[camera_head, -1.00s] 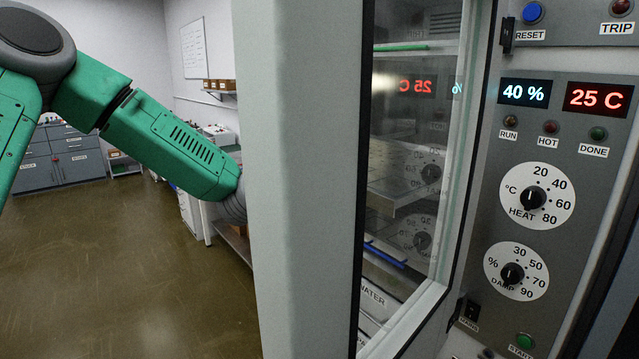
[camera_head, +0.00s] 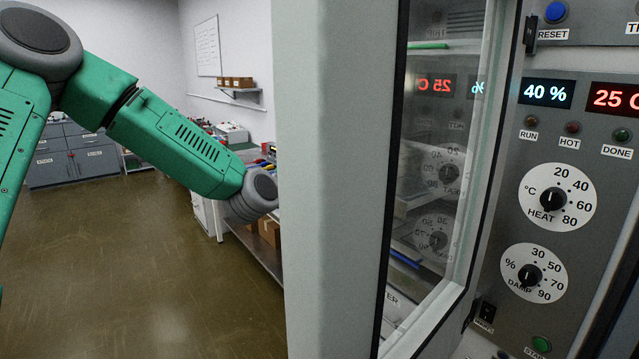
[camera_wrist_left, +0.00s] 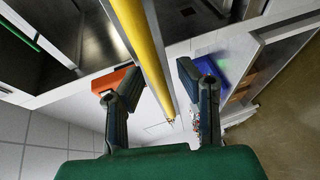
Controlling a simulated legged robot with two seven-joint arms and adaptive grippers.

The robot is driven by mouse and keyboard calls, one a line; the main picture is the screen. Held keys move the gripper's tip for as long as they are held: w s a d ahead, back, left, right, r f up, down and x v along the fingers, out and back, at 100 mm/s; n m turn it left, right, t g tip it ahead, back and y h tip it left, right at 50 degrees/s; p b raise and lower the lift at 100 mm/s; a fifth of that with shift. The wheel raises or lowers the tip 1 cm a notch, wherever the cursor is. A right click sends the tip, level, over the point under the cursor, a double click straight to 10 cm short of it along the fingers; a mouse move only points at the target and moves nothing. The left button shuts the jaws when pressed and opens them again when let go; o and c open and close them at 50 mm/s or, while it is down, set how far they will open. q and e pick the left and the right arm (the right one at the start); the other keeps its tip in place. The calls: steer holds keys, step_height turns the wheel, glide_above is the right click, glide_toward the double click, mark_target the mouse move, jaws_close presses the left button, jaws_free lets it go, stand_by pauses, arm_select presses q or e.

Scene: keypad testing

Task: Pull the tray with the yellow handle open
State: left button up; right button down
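In the left wrist view a long yellow bar (camera_wrist_left: 141,40), which looks like the yellow handle, runs from the top edge down between the fingers of my left gripper (camera_wrist_left: 158,80). The fingers stand apart, with a gap on either side of the bar. I cannot tell how deep the bar sits between them. In the head view my left arm reaches behind the pale cabinet door (camera_head: 330,180), which hides the gripper. The yellow handle's tray cannot be made out clearly. My right gripper is not in view.
A control panel (camera_head: 590,240) with dials is at right. Through the glass a green bar (camera_head: 428,45) and a blue bar (camera_head: 405,258) show. In the wrist view an orange patch (camera_wrist_left: 112,80) and a blue patch (camera_wrist_left: 212,73) lie by the fingers. Open floor (camera_head: 130,260) is at left.

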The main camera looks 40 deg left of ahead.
arm_select(q)
steer(key=shift+s+f, duration=0.1)
steer(key=s+r, duration=0.2)
steer(key=s, duration=0.9)
steer(key=shift+s+d, duration=0.2)
steer(key=shift+s, duration=0.05)
steer(key=shift+d, duration=0.15)
